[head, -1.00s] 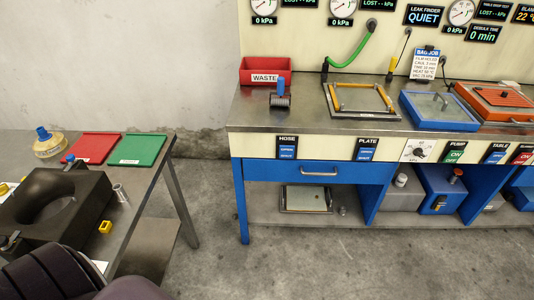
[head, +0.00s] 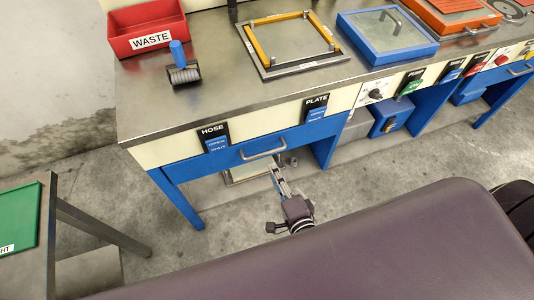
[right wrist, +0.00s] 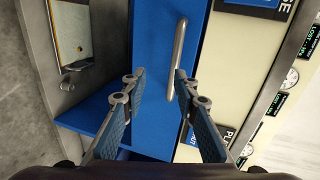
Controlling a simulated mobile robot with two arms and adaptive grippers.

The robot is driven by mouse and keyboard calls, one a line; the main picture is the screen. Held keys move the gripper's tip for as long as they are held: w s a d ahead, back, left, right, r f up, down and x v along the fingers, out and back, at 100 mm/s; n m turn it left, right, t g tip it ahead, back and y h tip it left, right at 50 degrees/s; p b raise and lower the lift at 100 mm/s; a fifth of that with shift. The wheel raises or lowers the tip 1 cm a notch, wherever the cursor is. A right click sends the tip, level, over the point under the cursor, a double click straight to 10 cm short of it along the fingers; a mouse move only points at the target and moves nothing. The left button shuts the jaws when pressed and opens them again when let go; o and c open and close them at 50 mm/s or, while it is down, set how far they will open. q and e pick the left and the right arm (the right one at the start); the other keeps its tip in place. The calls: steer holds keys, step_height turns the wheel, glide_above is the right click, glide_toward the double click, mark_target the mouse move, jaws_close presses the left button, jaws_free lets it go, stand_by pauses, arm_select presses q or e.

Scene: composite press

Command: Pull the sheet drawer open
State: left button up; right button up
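The sheet drawer (head: 225,161) has a blue front below the bench top and looks shut. Its metal bar handle (head: 263,149) also shows in the right wrist view (right wrist: 180,45). My right gripper (head: 278,174) is just in front of and below the handle in the head view. In the right wrist view my right gripper (right wrist: 158,77) is open with nothing between its fingers. The handle's near end lies close to the right-hand fingertip; I cannot tell whether they touch. My left gripper is not in view.
The steel bench top (head: 215,95) carries a red waste bin (head: 145,28), a roller (head: 183,70), a yellow-edged frame (head: 290,45) and a blue-framed plate (head: 387,35). HOSE (head: 214,138) and PLATE (head: 316,108) labels flank the handle. A side table (head: 55,235) stands at lower left.

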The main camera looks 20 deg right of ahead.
mark_target(267, 152)
steer(key=shift+m+t, duration=0.3)
steer(key=shift+m, duration=0.1)
steer(key=w, duration=0.2)
steer(key=w+r, duration=0.1)
steer(key=w, duration=0.2)
steer(key=shift+r, duration=0.15)
steer(key=shift+w+f, duration=0.15)
steer(key=shift+w, duration=0.4)
steer(key=shift+w+f, duration=0.15)
steer(key=shift+w, duration=0.4)
steer(key=shift+w+f, duration=0.1)
steer(key=shift+w, duration=0.45)
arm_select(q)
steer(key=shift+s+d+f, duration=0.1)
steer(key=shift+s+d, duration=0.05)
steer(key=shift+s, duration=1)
arm_select(e)
jaws_close()
